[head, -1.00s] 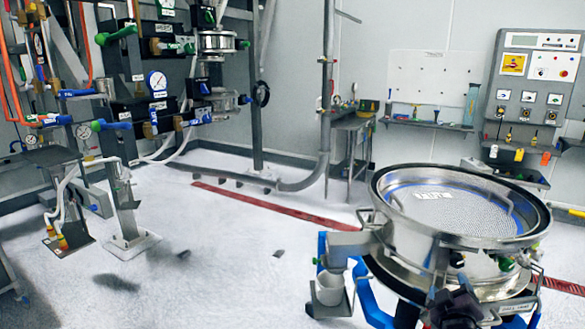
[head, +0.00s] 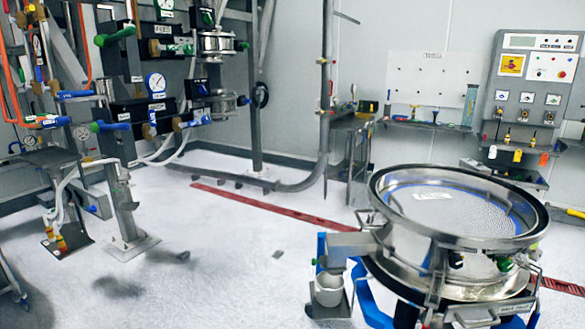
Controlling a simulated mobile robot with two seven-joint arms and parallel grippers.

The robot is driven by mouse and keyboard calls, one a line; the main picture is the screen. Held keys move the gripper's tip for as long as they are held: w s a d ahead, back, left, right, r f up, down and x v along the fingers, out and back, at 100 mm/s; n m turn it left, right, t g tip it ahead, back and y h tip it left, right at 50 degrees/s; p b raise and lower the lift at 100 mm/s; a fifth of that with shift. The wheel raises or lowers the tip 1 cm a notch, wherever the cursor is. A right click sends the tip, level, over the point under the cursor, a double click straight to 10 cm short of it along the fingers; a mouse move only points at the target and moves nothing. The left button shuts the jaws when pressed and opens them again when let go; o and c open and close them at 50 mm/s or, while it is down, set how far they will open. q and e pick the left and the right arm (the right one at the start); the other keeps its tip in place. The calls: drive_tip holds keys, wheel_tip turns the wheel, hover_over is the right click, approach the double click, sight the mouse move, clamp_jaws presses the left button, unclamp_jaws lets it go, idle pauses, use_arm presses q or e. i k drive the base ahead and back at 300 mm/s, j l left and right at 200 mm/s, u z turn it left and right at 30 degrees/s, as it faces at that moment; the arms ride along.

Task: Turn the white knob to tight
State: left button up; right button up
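The round steel powder sifter (head: 385,225) stands at the lower right, with a mesh and a small white label (head: 432,196) inside its open top. A green knob (head: 504,263) and a dark knob (head: 456,260) show on its front side. I cannot make out a white knob on it; its lower front is cut off by the bottom edge. A white cup (head: 328,290) sits under the sifter's spout (head: 350,245). Neither of my grippers is visible in the head view.
A pipe rack with valves (head: 150,100) fills the back left. A small stand (head: 125,215) is at the left. A control panel (head: 538,70) hangs at the back right. Open white floor lies in the middle, crossed by a red grated strip (head: 270,212).

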sight(536, 254)
drive_tip(key=z, duration=1.5)
drive_tip(key=i+l+u, duration=0.1)
drive_tip(key=u, duration=0.75)
drive_tip(key=l+u, duration=0.2)
drive_tip(key=u, duration=0.25)
drive_tip(key=i+l+u, duration=0.1)
drive_tip(key=l+u, duration=0.5)
drive_tip(key=l, duration=0.25)
drive_tip(key=l+u, duration=0.2)
drive_tip(key=l, duration=0.7)
